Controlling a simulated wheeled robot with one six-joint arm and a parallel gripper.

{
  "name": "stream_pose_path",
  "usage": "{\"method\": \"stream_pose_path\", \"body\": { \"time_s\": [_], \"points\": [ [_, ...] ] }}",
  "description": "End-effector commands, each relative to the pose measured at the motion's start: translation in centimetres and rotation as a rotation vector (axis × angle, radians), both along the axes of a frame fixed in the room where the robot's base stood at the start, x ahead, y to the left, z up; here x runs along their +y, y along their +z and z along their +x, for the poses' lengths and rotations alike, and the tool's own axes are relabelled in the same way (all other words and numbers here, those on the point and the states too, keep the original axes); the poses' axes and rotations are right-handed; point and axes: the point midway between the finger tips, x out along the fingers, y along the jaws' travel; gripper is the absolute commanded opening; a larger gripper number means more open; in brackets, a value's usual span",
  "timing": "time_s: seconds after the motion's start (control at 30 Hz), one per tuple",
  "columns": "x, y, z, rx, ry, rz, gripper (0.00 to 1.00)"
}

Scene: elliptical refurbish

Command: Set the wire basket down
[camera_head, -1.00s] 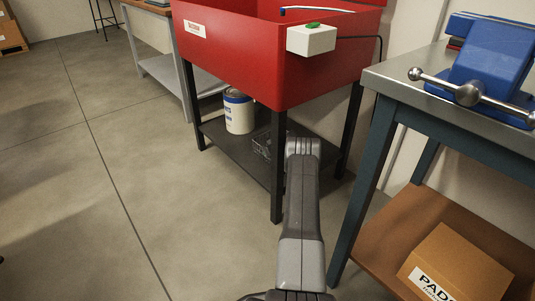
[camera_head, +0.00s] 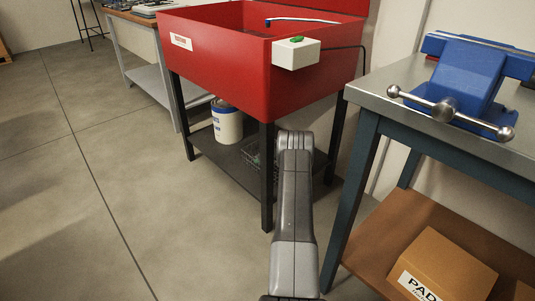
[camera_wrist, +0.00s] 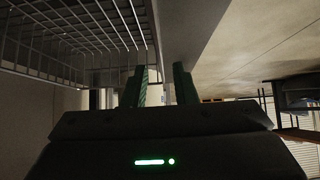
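The wire basket (camera_head: 250,154) is on the dark lower shelf (camera_head: 226,160) under the red sink, right of a white can. My arm covers part of it in the head view. In the wrist view the basket's wire grid (camera_wrist: 75,35) fills the upper left, close to my fingers. My gripper (camera_wrist: 162,86) has its two fingers apart, with a visible gap between them. The basket's right edge reaches down towards this gap. I cannot tell whether either finger touches the wire. In the head view my fingertips are hidden behind my arm.
The red sink (camera_head: 215,70) stands over the shelf on black legs. A white can (camera_head: 227,122) stands left of the basket. A workbench (camera_head: 420,108) with a blue vise (camera_head: 468,80) is close on the right, a cardboard box (camera_head: 445,265) on its shelf. The floor at left is clear.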

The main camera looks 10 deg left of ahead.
Motion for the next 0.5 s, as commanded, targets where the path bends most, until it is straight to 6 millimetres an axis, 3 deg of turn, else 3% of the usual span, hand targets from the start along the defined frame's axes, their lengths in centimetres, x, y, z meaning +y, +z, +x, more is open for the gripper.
{"method": "stream_pose_path", "body": {
  "time_s": [0.03,0.2,0.5],
  "points": [
    [-0.5,1.1,-0.3,0.001,-0.002,0.000,0.25],
    [-2.1,3.1,-1.7,0.002,-0.001,0.000,0.25],
    [-4.0,5.2,-3.2,0.001,-0.001,0.000,0.25]
  ]
}}
